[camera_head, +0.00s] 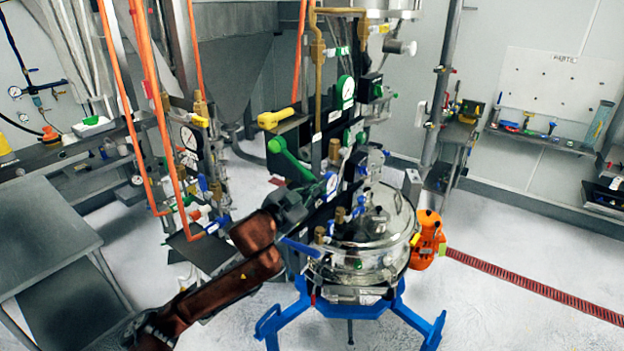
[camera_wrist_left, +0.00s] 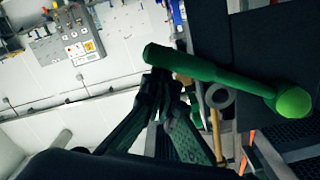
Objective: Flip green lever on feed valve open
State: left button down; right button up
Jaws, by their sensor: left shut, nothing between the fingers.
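The green lever (camera_head: 292,160) is on the dark panel of the feed valve, left of the steel sifter. In the head view it slopes from a rounded knob at its upper left down to the right. My left gripper (camera_head: 300,200) is just below its lower right part. In the left wrist view the green lever (camera_wrist_left: 215,72) crosses the picture, with its round knob at the right. The shut, empty fingertips of my left gripper (camera_wrist_left: 160,82) are close to the lever's left end; I cannot tell whether they touch it. My right gripper is not in view.
The shiny sifter (camera_head: 375,225) stands on a blue frame (camera_head: 350,307) right of my left gripper. A yellow handle (camera_head: 276,119) sits above the green lever. Orange pipes (camera_head: 155,95) and gauges are at the left. A grey table (camera_head: 45,245) stands at the lower left.

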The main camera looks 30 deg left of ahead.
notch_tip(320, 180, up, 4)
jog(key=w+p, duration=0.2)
jog(key=p, duration=0.2)
pick_arm(q)
jog(key=s+r+b, duration=0.3)
jog(key=s+b, duration=0.4)
jog(key=s, duration=0.5)
jog(key=shift+s+a+y, duration=0.15)
jog(key=shift+a+y, duration=0.1)
jog(key=shift+y, duration=0.05)
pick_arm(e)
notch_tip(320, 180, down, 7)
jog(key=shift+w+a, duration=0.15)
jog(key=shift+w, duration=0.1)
